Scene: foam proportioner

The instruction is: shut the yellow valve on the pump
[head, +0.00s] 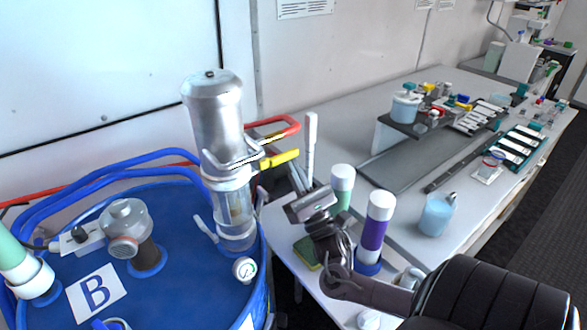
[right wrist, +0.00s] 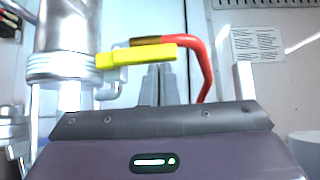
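The pump (head: 215,115) is a silver cylinder with a clear lower section, standing upright on the blue drum. Its yellow valve (head: 279,159) is a lever handle sticking out sideways to the right; it also shows in the right wrist view (right wrist: 137,56), roughly level. My right gripper (head: 298,179) is just below and right of the handle's free end. In the right wrist view its two grey fingers (right wrist: 159,84) stand close together, with nothing seen between them. Their tips come up to the handle's lower edge; I cannot tell whether they touch. My left gripper is not in view.
The blue drum (head: 190,285) carries a gauge (head: 244,269), blue hoses and a B label. A red hose (head: 275,133) passes behind the handle. The wall is close behind the pump.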

